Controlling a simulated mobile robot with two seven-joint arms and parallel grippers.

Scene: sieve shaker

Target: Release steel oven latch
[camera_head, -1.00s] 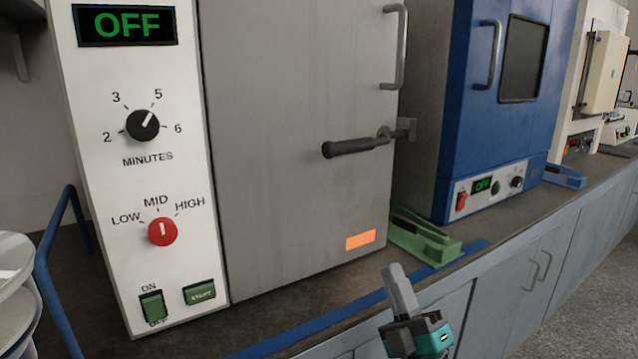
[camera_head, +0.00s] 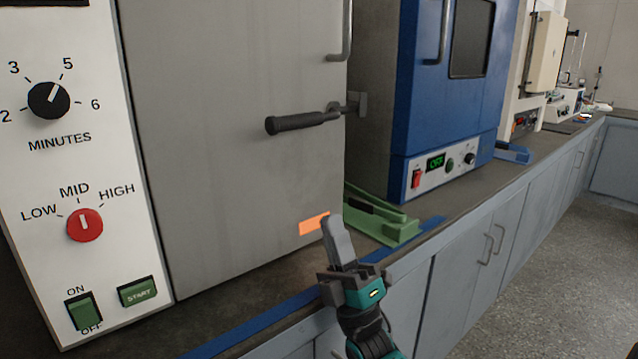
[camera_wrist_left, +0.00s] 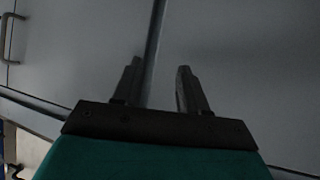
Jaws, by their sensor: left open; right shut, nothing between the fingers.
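The steel oven's grey door (camera_head: 220,180) is closed in the head view. Its latch (camera_head: 297,122) has a dark grip pointing left and a metal arm running to a bracket at the door's right edge. My right gripper (camera_head: 332,222) is shut and empty, pointing up, lower than the latch and apart from it in the picture. Its fingertips overlap the orange label. My left gripper is outside the head view. In the left wrist view, it (camera_wrist_left: 158,80) is open, with a thin dark strip or edge showing between its fingers; its depth is unclear.
The oven's white control panel (camera_head: 75,160) is at left. A vertical door handle (camera_head: 345,35) is above the latch. A green tool (camera_head: 385,218) lies on the counter beside the oven. A blue oven (camera_head: 450,90) stands to the right. Blue edging (camera_head: 245,325) runs along the counter front.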

